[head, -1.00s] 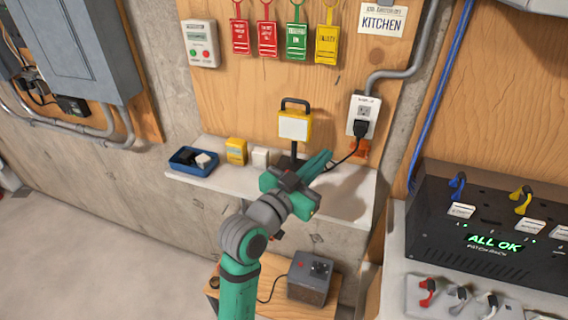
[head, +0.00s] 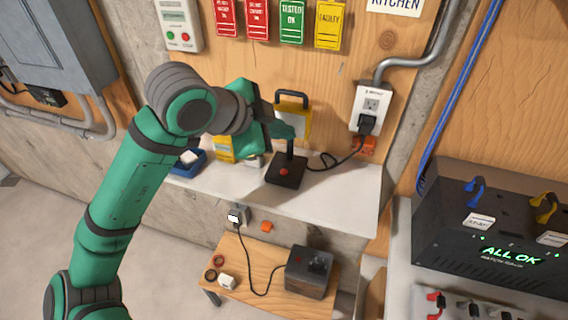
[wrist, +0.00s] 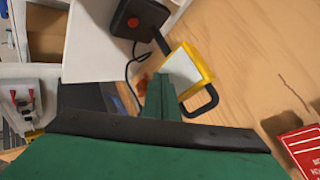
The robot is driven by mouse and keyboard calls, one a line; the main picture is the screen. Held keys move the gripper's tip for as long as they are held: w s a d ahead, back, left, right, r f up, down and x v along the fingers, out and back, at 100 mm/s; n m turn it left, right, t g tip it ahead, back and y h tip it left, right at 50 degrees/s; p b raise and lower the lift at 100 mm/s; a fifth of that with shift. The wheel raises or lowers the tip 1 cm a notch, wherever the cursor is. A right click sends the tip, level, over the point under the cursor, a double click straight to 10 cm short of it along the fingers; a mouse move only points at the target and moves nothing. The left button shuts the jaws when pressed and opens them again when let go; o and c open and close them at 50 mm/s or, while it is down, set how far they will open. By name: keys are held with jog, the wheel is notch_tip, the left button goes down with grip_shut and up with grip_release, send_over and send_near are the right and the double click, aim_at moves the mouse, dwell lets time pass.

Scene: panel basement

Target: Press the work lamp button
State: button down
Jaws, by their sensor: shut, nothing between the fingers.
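The work lamp (head: 300,113) stands on the white shelf (head: 345,195), with a yellow-framed panel, a black handle and a short stem. Its black square base (head: 291,182) carries a round red button (head: 284,172). The wrist view also shows the lamp panel (wrist: 190,66), the base (wrist: 150,12) and the red button (wrist: 134,21). My gripper (head: 288,131) is shut and empty. In the head view it overlaps the lower part of the panel and appears above the button. In the wrist view the fingers (wrist: 160,98) overlap the panel's edge; I cannot tell whether they touch it.
A yellow box (head: 224,149) and a blue tray (head: 190,163) sit left of the lamp, partly behind my arm. A cord runs from the lamp to the wall outlet (head: 370,107). The ALL OK panel (head: 490,235) stands at right. The shelf right of the base is clear.

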jog(key=shift+a+y, duration=0.3)
jog(key=shift+a, duration=0.25)
jog(key=shift+w+d, duration=0.1)
send_over(284, 172)
jog(key=f, duration=0.5)
jog(key=a+f, duration=0.1)
jog(key=f, duration=0.1)
jog(key=shift+s+f, duration=0.15)
jog(key=shift+s, duration=0.25)
jog(key=shift+f, duration=0.75)
jog(key=shift+w, duration=0.1)
